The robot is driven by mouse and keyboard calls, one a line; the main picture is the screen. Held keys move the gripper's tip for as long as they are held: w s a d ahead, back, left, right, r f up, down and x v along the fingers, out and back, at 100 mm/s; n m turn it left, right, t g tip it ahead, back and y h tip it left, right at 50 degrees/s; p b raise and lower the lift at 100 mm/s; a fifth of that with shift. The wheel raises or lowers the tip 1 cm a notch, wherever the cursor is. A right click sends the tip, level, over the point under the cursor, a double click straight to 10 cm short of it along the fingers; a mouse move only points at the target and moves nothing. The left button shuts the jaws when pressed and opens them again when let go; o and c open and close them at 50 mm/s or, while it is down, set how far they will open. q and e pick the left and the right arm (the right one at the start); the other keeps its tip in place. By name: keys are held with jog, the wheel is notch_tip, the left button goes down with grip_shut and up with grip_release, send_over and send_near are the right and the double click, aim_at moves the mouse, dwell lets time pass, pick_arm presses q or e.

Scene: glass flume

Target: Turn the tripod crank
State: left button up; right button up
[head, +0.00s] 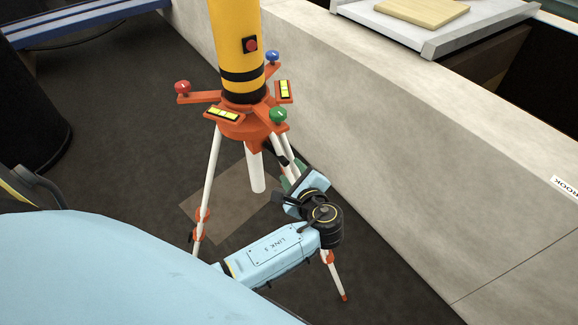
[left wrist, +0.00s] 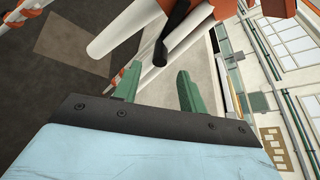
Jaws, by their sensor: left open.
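The tripod (head: 243,122) has an orange head, white legs and a yellow column with black bands on top. Its black crank (head: 284,160) shows only in part below the head, close to a white leg. In the left wrist view, the crank (left wrist: 173,34) hangs from the orange part, ahead of my fingers. My left gripper (head: 293,174) is low at the tripod's right side, just below the crank. Its green fingers are apart and empty in the left wrist view (left wrist: 157,80). I cannot tell whether a finger touches a leg. My right gripper is out of view.
A pale wall (head: 430,140) runs along the right, close to the tripod and my left arm. Red, blue and green knobs (head: 278,115) stick out from the tripod head. A blue beam (head: 75,25) lies at the back left. Dark floor (head: 120,120) left of the tripod is clear.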

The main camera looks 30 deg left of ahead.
aim_at(288, 166)
pick_arm(q)
jog(key=shift+x, duration=1.65)
grip_shut()
